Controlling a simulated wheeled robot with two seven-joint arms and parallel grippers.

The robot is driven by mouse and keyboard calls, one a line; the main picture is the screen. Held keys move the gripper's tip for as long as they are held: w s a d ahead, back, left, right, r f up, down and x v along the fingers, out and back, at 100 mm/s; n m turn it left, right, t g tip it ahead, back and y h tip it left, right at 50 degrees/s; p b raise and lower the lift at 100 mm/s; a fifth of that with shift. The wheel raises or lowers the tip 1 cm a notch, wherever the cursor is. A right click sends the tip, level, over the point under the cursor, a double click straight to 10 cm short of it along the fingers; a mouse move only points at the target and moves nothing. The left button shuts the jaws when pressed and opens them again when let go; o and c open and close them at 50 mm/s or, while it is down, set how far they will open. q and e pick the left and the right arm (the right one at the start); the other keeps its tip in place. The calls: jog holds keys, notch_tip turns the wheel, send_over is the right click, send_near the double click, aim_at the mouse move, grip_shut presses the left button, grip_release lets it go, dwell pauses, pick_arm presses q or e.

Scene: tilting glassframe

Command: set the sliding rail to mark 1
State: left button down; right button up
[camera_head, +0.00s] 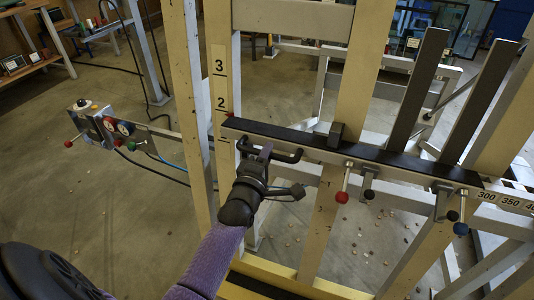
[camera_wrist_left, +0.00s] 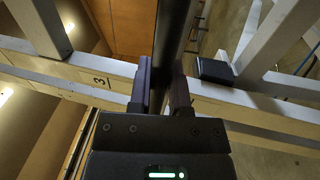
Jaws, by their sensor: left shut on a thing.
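The sliding rail (camera_head: 330,147) is a long bar with a dark top, crossing the yellow and grey frame and sloping down to the right in the head view. A red pointer at its left end sits just below the "2" label (camera_head: 221,102) on the yellow post. The "3" label (camera_head: 219,66) is above it. I see no mark 1 label. My left gripper (camera_head: 266,153) is shut on the black handle (camera_head: 288,157) at the rail's left part. In the left wrist view the fingers (camera_wrist_left: 160,85) close around a dark bar (camera_wrist_left: 172,35). My right gripper is out of view.
A control box (camera_head: 108,125) with coloured knobs stands at the left. Upright dark-faced bars rise at the right. The floor at the lower left is open.

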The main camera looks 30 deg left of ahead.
pick_arm(q)
notch_tip(320, 180, down, 9)
jog(key=s+b, duration=0.1)
jog(key=b, duration=0.4)
jog(key=shift+d+f, duration=0.15)
jog(key=shift+f, duration=0.05)
jog(key=c, duration=0.7)
grip_release()
jog(key=shift+r, duration=0.1)
jog(key=shift+o, duration=0.5)
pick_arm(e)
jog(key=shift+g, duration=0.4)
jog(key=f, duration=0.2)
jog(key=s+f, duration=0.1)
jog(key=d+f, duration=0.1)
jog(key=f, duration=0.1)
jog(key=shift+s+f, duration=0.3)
pick_arm(q)
jog(key=p+v, duration=0.3)
jog(key=v, duration=0.7)
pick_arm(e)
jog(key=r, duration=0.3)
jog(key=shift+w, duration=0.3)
